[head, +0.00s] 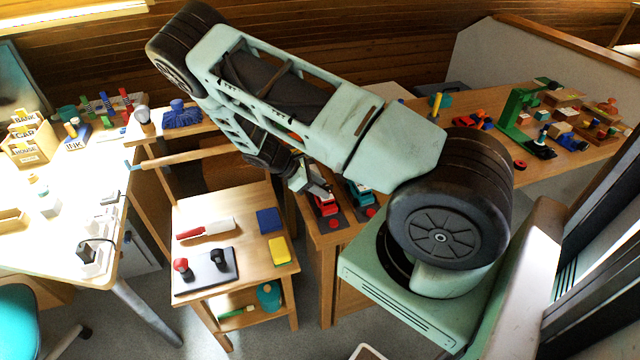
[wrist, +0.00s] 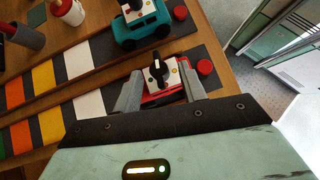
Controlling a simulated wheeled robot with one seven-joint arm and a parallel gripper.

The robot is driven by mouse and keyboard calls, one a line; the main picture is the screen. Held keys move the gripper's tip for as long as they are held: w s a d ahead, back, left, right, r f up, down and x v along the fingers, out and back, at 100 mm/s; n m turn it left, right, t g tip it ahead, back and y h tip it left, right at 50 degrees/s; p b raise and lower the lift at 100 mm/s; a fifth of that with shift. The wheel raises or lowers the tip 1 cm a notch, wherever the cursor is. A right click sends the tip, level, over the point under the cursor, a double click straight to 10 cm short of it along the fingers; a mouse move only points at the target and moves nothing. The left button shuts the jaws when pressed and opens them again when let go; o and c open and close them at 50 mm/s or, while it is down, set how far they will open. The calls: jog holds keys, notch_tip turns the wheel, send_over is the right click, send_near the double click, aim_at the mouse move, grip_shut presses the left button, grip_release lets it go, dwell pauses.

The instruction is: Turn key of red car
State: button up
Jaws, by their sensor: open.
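The red car (wrist: 172,94) sits on a dark striped track in the wrist view, with a white plate on top that carries a black key (wrist: 157,68). In the head view the red car (head: 327,207) is on the wooden cabinet, partly behind my arm. My gripper (wrist: 160,84) is open in the wrist view, with one finger on each side of the red car's key area. Whether the fingers touch the car cannot be told. My gripper (head: 312,188) also shows in the head view, small, over the car. The gripper body hides the car's near part.
A teal car (wrist: 140,28) with its own key plate stands on the parallel track. Red buttons (wrist: 204,67) sit at the track ends. A white bottle with a red cap (wrist: 68,10) is at upper left. A small table (head: 232,215) with tools stands left of the cabinet.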

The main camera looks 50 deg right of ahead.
jog(key=shift+s+d+f, duration=0.1)
jog(key=shift+d+f, duration=0.05)
jog(key=shift+f, duration=0.05)
grip_shut()
jog(key=shift+m+b, duration=0.3)
jog(key=shift+m, duration=0.1)
